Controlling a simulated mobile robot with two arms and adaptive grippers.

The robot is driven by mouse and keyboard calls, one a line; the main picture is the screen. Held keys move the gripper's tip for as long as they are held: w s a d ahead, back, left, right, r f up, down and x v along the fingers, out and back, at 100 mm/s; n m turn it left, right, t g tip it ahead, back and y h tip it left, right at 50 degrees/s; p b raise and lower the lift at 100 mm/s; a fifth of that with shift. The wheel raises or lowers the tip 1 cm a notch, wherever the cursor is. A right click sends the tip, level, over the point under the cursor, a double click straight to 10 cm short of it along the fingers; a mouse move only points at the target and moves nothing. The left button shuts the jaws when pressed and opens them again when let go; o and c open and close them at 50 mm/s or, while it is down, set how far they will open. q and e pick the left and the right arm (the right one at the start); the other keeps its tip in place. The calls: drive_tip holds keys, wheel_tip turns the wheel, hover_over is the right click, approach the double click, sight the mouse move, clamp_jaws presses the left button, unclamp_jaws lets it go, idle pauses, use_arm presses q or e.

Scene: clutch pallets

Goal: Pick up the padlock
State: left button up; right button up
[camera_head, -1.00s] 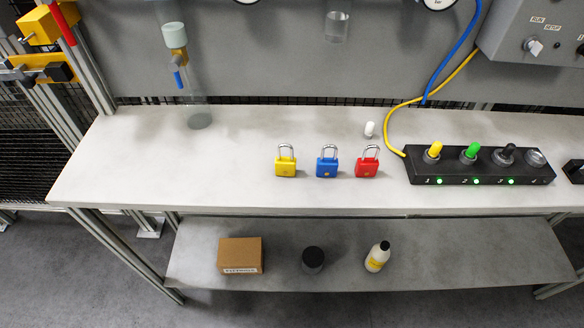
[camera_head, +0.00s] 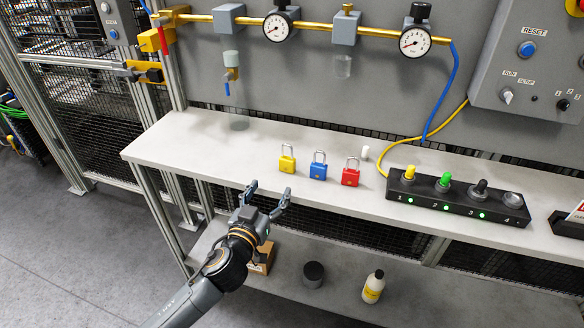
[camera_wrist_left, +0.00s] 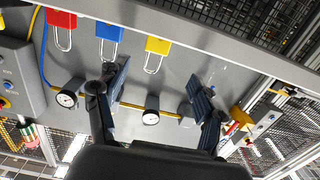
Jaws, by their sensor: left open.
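Three padlocks stand upright in a row on the bench: a yellow padlock (camera_head: 287,163) at left, a blue padlock (camera_head: 318,170) in the middle and a red padlock (camera_head: 351,177) at right. My left gripper (camera_head: 268,191) is open and empty in front of the bench edge, nearest the yellow padlock and apart from it. In the left wrist view, which is turned over, the red padlock (camera_wrist_left: 62,20), blue padlock (camera_wrist_left: 109,31) and yellow padlock (camera_wrist_left: 157,46) show beyond the open fingers (camera_wrist_left: 160,78). My right gripper is not in view.
A black switch box (camera_head: 455,202) with several knobs stands right of the padlocks, with a small white object (camera_head: 365,152) behind them. The bench (camera_head: 190,140) is clear at left. A lower shelf holds a carton (camera_head: 262,258), dark jar (camera_head: 313,274) and bottle (camera_head: 373,288).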

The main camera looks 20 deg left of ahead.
sight(286, 163)
use_arm(q)
drive_tip(key=w, duration=0.6)
drive_tip(key=shift+w+d+f+p, duration=0.1)
drive_tip(key=shift+w+p, duration=0.2)
drive_tip(key=shift+p, duration=0.1)
drive_tip(key=shift+w, duration=0.75)
drive_tip(key=w, duration=0.1)
drive_tip(key=w+p, duration=0.1)
drive_tip(key=w, duration=0.1)
drive_tip(key=shift+w+d+r, duration=0.2)
drive_tip(key=shift+d+r, duration=0.05)
drive_tip(key=shift+d, duration=0.05)
drive_tip(key=shift+w+f, duration=0.1)
drive_tip(key=shift+w, duration=0.5)
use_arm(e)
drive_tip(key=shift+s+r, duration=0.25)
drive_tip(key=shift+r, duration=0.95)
use_arm(q)
drive_tip(key=shift+c, duration=0.4)
drive_tip(key=c, duration=1.2)
drive_tip(key=shift+c, duration=0.2)
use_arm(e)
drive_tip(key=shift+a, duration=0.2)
